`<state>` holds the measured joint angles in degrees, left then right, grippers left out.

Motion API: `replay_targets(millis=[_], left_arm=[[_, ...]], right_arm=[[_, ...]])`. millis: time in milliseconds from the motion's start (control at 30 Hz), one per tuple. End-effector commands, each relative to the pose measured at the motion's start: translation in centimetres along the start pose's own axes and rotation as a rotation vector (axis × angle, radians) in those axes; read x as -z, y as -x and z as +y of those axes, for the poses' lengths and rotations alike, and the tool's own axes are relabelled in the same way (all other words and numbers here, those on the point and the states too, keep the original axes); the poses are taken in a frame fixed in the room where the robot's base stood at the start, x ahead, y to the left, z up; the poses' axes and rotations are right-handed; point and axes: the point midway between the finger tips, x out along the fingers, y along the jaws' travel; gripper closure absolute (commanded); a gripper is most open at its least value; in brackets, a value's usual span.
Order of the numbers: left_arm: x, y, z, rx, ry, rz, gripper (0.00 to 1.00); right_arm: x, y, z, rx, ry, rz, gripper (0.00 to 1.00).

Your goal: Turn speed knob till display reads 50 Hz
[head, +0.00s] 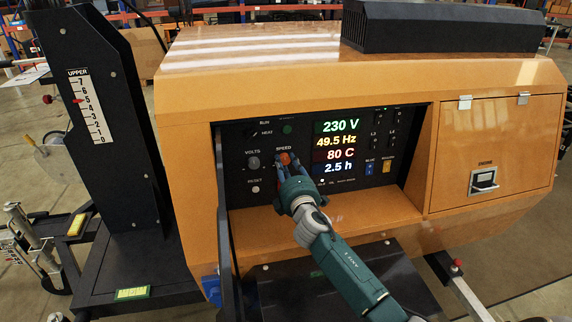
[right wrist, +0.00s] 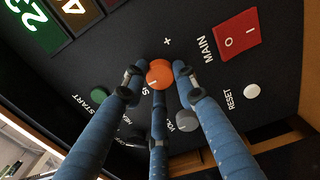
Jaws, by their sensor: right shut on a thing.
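The orange speed knob (head: 284,158) sits on the black control panel under the SPEED label. My right gripper (head: 284,168) is shut on it. In the right wrist view, the orange knob (right wrist: 159,74) lies between the blue fingers of my right gripper (right wrist: 157,85), and its white mark shows. The display (head: 336,147) reads 230 V, 49.5 Hz, 80 C and 2.5 h from top to bottom. My left gripper is not in view.
The grey volts knob (head: 253,163) is just left of the speed knob. A green start button (head: 287,129) is above it. A red main switch (right wrist: 227,40) and white reset button (right wrist: 251,91) show in the right wrist view. The recess walls frame the panel.

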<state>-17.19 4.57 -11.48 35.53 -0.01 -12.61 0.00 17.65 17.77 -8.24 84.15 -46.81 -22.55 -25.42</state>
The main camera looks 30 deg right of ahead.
Motion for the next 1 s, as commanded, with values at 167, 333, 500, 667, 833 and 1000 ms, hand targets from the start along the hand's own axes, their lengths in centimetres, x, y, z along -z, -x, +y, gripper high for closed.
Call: replay_targets(millis=[167,333,500,667,833,1000], left_arm=[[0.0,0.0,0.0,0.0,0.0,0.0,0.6],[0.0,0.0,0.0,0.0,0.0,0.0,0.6],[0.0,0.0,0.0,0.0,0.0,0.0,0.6],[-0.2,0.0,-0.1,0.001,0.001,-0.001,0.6],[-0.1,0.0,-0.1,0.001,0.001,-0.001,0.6],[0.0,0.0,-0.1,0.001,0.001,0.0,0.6]], right_arm=[[-0.2,0.0,-0.3,0.005,0.0,-0.004,0.98],[-0.2,0.0,-0.3,0.005,-0.001,-0.004,0.54],[-0.1,0.0,-0.1,0.003,-0.001,-0.002,0.53],[-0.1,0.2,-0.1,0.002,-0.001,-0.001,0.53],[-0.1,2.0,-0.2,0.003,-0.002,-0.001,0.53],[-0.1,5.7,-0.3,0.004,-0.002,-0.001,0.53]])
